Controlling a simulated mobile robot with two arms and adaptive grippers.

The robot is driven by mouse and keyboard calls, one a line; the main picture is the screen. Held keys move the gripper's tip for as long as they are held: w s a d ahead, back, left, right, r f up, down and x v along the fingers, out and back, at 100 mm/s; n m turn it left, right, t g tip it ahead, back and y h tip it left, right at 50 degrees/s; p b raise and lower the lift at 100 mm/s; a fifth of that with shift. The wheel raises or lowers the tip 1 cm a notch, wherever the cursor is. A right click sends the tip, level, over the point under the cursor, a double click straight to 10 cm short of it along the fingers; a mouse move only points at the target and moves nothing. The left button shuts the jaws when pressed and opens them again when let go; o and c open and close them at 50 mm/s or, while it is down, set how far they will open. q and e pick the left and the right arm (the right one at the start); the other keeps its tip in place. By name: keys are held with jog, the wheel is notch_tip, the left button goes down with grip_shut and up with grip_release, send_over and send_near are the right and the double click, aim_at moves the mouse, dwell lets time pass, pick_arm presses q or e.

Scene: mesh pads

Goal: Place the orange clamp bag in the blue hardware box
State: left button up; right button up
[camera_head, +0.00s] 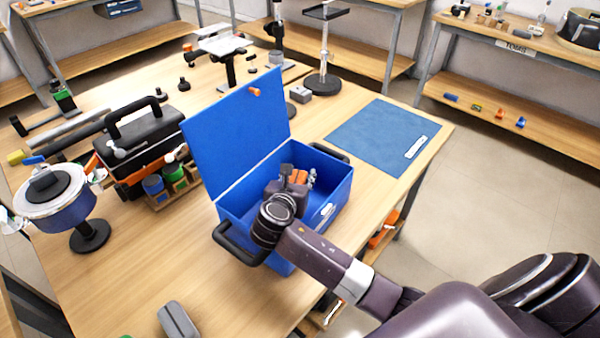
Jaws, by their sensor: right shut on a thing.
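The blue hardware box (335,190) stands on the wooden table with its lid (235,130) raised on the left. My right arm reaches in from the lower right, and my right gripper (291,180) is inside the box opening, pointing away from me. It is shut on an orange thing, seemingly the orange clamp bag (299,177), of which only a small part shows at the fingers. The gripper and wrist hide the rest of it and much of the box's inside. Whether the bag touches the box floor I cannot tell. My left gripper is not in view.
A blue mat (383,136) lies to the right of the box. A black toolbox (142,140) and a blue round vessel on a stand (70,212) are on the left. A grey object (177,320) lies at the front. The table between is mostly clear.

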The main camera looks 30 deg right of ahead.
jog(key=shift+f, duration=0.15)
jog(key=o, duration=1.4)
jog(key=shift+r, duration=0.5)
jog(key=v, duration=1.2)
jog(key=shift+r, duration=0.1)
